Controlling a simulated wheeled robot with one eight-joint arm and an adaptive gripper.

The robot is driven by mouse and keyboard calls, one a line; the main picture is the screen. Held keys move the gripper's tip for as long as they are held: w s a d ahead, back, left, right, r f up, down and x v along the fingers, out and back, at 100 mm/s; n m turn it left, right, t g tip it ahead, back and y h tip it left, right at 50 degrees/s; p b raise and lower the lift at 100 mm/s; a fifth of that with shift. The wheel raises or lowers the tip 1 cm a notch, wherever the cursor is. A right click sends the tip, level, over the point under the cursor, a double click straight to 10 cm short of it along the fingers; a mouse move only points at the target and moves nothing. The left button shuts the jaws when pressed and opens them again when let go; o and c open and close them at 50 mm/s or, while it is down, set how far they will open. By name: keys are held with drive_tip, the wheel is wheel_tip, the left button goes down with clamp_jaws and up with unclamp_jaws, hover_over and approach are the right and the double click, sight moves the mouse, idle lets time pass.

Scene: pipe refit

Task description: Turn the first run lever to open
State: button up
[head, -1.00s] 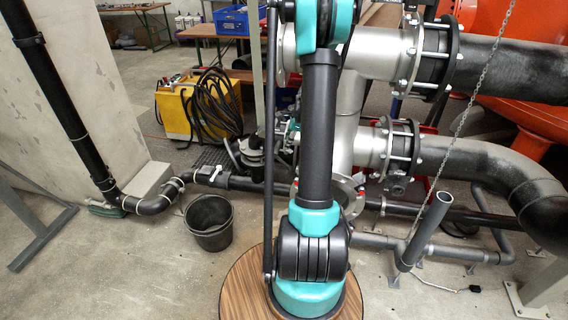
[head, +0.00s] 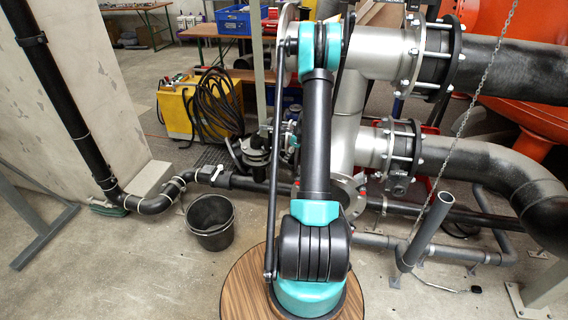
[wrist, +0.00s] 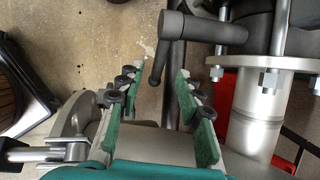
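In the wrist view my gripper (wrist: 160,74) is open, with its two green-padded fingers apart and nothing held. A dark grey lever (wrist: 158,62) with a rounded end hangs down from a thick dark round bar (wrist: 215,30). In the picture its lower end lies between my fingertips; I cannot tell whether it is at their depth or beyond them. I see no contact with either finger. I cannot tell from these views whether this is the first run lever. In the head view my own arm covers much of the middle, and my gripper cannot be made out there.
A bolted flange (wrist: 270,63) and steel pipe (wrist: 257,108) stand close right of my gripper. Large flanged pipes (head: 375,148) fill the right in the head view, with a hanging chain (head: 470,110).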

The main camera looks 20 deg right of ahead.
sight(284, 163)
drive_tip(key=x, duration=0.7)
drive_tip(key=shift+f, duration=0.15)
drive_tip(key=shift+c, duration=0.6)
clamp_jaws()
